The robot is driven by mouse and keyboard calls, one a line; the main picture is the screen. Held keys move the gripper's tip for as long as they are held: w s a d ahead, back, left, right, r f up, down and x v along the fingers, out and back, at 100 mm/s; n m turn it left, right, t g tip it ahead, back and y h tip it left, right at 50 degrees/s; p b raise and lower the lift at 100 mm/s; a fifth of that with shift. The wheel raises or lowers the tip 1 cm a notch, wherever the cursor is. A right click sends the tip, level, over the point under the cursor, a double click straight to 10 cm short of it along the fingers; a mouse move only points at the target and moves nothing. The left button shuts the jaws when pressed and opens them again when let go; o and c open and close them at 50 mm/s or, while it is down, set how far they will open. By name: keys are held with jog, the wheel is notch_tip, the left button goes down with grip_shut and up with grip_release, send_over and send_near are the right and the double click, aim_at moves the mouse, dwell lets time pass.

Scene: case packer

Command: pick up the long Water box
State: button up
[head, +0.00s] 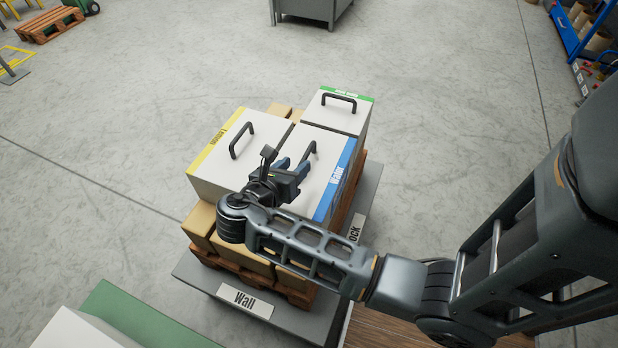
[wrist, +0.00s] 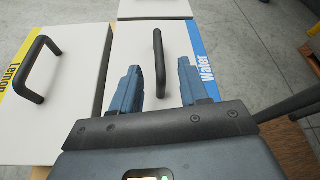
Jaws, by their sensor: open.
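The long Water box (head: 318,184) is white with a blue labelled edge and a black handle (head: 310,153) on its top. It sits on the stack in the middle of the head view, and its white top (wrist: 205,62) fills the middle of the wrist view. My gripper (head: 293,166) is open above this box, close to the handle. In the wrist view my two blue fingers (wrist: 158,84) are spread, and the handle (wrist: 159,66) shows between them, nearer the left finger. I cannot tell whether the fingers are level with the handle. My arm hides the box's near part.
The Lemon box (head: 229,150) with a yellow edge stands at left, and a green-edged box (head: 339,110) stands behind. Brown cartons (head: 203,217) lie beneath on a wooden pallet (head: 232,259) over a grey base (head: 208,281). Open floor surrounds the stack at left and behind.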

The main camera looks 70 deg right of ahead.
aim_at(304, 156)
jog(key=shift+x, duration=2.75)
grip_shut()
jog(key=shift+w+r, duration=0.1)
